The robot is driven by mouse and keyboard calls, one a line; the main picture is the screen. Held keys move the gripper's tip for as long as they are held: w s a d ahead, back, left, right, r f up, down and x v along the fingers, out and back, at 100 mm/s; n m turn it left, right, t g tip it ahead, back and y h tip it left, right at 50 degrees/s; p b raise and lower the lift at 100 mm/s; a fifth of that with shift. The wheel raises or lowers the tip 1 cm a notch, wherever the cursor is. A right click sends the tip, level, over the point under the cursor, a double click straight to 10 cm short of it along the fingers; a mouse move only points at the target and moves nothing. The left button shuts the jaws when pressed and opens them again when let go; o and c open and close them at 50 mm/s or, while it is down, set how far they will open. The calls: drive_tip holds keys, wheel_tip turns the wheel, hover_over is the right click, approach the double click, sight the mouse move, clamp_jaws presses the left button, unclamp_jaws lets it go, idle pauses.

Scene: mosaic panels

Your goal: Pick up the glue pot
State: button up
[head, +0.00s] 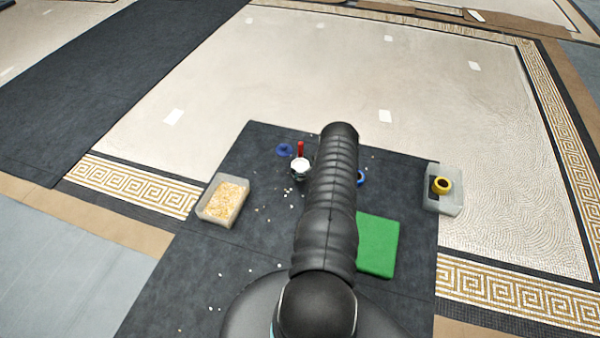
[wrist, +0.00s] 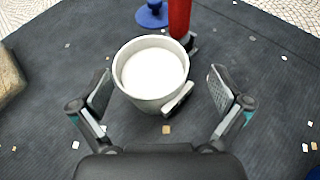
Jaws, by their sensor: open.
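The glue pot, a pale round pot with white contents (wrist: 150,72), is upright on the dark mat in the wrist view. A small light tab-like part sticks out from its near right side. In the head view the pot (head: 300,168) shows just left of my arm. My gripper (wrist: 160,90) is open, with one finger on each side of the pot's near part. Gaps show between the fingers and the pot, and nothing is held. My arm hides the gripper in the head view.
A red-handled tool (wrist: 180,18) stands close behind the pot, beside a blue knobbed object (wrist: 152,14). A tub of yellowish chips (head: 207,211) is at left. A green pad (head: 378,245) and a tray (head: 452,203) holding a yellow roll (head: 441,185) are at right. Small chips lie scattered.

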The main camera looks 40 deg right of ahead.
sight(299, 164)
drive_tip(key=w+f, duration=0.2)
drive_tip(key=w, duration=0.1)
drive_tip(key=shift+w+d, duration=0.1)
drive_tip(key=shift+w, duration=0.2)
drive_tip(key=shift+w+d+f, duration=0.15)
drive_tip(key=shift+w+f, duration=0.05)
drive_tip(key=shift+w, duration=0.3)
drive_tip(key=shift+c, duration=0.3)
drive_tip(key=c, duration=1.2)
drive_tip(key=shift+c, duration=0.4)
drive_tip(key=shift+r, duration=0.15)
